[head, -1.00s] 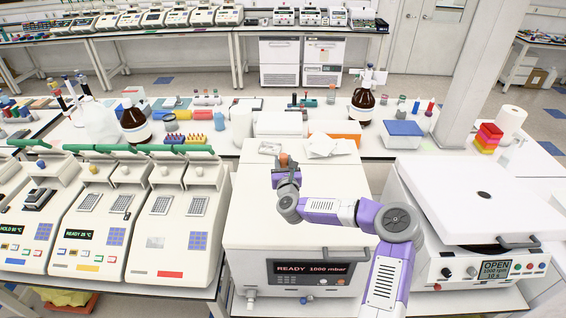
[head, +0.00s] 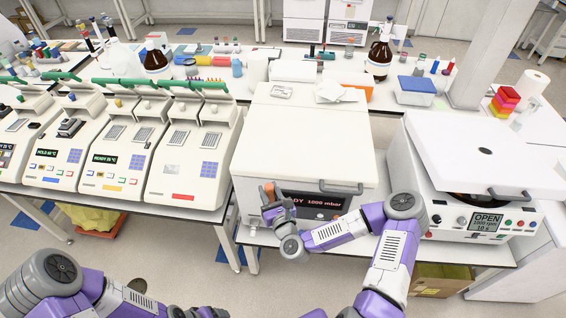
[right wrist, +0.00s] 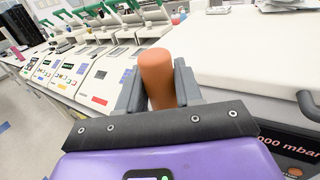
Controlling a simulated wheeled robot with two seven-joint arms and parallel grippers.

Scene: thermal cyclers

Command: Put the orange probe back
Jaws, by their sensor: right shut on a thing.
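My right gripper (head: 268,197) is shut on the orange probe (right wrist: 158,78), which stands up between the two grey fingers in the right wrist view. In the head view this gripper is in front of the white vacuum box, by the left part of its display. A row of thermal cyclers (head: 185,165) with green-handled lids stands to the left, apart from the gripper.
The white box (head: 300,140) reads READY 1000 mbar and has a front handle. A centrifuge (head: 480,160) reading OPEN stands to its right. Bottles and racks crowd the bench behind. A narrow gap lies between the cyclers' bench and the box.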

